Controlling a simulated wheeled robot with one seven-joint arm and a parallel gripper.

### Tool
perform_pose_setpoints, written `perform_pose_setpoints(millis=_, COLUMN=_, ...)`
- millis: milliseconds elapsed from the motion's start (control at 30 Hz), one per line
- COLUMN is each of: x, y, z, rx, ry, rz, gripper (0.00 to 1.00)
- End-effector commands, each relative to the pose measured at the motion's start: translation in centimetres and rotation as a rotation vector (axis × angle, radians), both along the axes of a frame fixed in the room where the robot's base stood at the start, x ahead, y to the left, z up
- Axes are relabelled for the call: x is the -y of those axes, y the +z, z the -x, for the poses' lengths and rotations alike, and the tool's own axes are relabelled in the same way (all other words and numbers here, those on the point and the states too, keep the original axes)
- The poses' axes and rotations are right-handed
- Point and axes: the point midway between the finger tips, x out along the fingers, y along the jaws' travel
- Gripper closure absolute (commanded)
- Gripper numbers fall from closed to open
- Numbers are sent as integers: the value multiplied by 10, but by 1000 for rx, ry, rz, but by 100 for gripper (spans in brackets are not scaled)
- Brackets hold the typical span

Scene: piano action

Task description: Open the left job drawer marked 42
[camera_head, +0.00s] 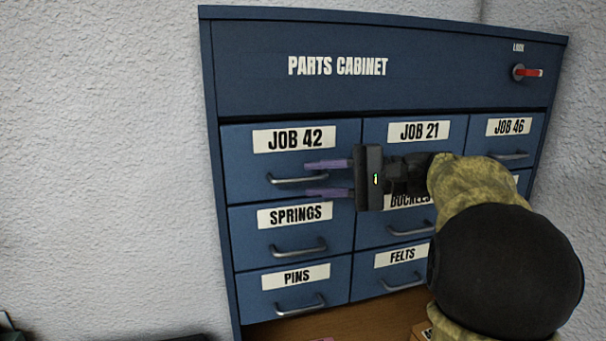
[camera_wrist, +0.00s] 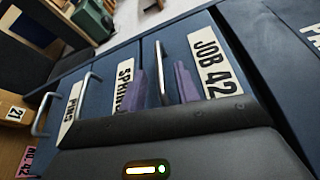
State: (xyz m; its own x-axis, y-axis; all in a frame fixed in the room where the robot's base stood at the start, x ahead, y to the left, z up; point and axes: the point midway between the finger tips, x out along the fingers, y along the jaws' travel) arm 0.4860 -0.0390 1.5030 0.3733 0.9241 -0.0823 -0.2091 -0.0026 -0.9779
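The drawer marked JOB 42 (camera_head: 243,160) is at the top left of the blue cabinet, and its front looks shut, level with its neighbours. Its metal bar handle (camera_head: 283,181) sits below the white label (camera_head: 294,139). My gripper (camera_head: 309,178) is open at the drawer's right part, one purple finger above the handle and one below. In the wrist view, the handle (camera_wrist: 159,85) shows between the two separated fingers, and the label (camera_wrist: 209,63) is to their right. I cannot tell if either finger touches the handle.
The SPRINGS drawer (camera_head: 247,240) and PINS drawer (camera_head: 255,302) lie below, with the JOB 21 drawer (camera_head: 375,135) to the right. All look shut. A red-handled lock (camera_head: 527,72) is on the cabinet's top panel. A plain wall (camera_head: 100,150) is left of the cabinet.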

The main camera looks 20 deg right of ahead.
Motion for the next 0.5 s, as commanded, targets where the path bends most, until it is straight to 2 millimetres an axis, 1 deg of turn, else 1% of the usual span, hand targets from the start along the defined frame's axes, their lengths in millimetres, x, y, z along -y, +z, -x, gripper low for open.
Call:
perform_pose_setpoints(millis=33, x=-9, y=2, z=-2, rx=0, ry=4, rz=0, gripper=68)
perform_pose_setpoints(millis=200, x=-26, y=-1, z=-10, rx=0, ry=1, rz=0, gripper=68)
perform_pose_setpoints(millis=300, x=-30, y=-2, z=-12, rx=0, ry=0, rz=0, gripper=68)
perform_pose_setpoints(millis=500, x=-31, y=-3, z=-12, rx=1, ry=-1, rz=1, gripper=68)
